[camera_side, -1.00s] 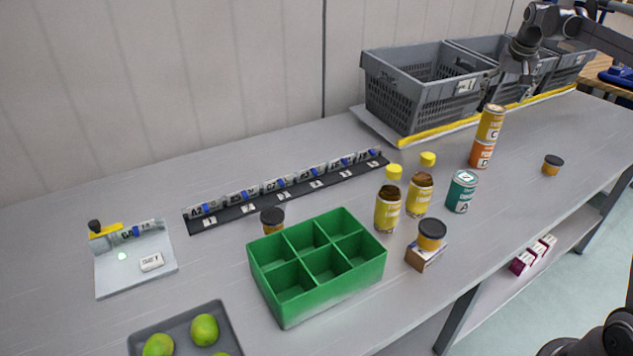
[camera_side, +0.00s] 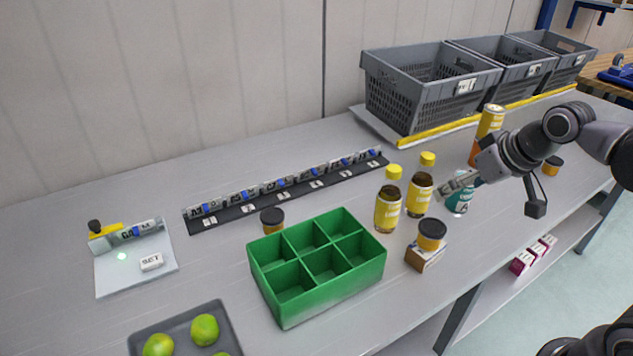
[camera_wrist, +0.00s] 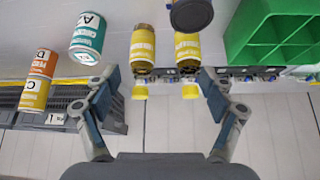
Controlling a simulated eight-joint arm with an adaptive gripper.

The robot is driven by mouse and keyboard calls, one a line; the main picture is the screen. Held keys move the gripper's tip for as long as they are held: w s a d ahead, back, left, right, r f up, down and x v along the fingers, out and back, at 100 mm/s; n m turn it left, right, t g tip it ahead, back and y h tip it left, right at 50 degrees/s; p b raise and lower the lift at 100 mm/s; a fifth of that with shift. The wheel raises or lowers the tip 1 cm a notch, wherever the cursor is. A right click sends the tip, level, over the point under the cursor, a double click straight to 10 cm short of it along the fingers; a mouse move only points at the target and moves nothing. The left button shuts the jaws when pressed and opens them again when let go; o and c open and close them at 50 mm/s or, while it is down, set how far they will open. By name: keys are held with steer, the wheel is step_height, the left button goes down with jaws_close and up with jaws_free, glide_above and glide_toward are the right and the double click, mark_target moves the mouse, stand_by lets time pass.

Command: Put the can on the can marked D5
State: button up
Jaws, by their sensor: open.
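An orange can (camera_side: 474,153) with a letter D stands on the table at the right, with a yellow can (camera_side: 490,121) upright on top of it. My arm partly hides the orange can. In the wrist view, the yellow can (camera_wrist: 33,97) shows a C and the orange can (camera_wrist: 44,63) a D. A teal can marked A (camera_side: 461,203) stands in front, partly behind my gripper (camera_side: 455,187); it also shows in the wrist view (camera_wrist: 88,38). My gripper (camera_wrist: 160,80) is open and empty, its fingers wide apart.
Two yellow-capped bottles (camera_side: 387,210) (camera_side: 419,196) stand left of my gripper. A dark-lidded jar (camera_side: 431,236) sits on a small box (camera_side: 424,258). A green divided tray (camera_side: 318,300) is nearer. Grey crates (camera_side: 415,105) line the back.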

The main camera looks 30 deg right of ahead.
steer(key=s+a+f+n, duration=0.1)
steer(key=s+a+f, duration=0.2)
steer(key=f, duration=0.1)
steer(key=shift+s+y, duration=0.3)
steer(key=shift+s, duration=0.1)
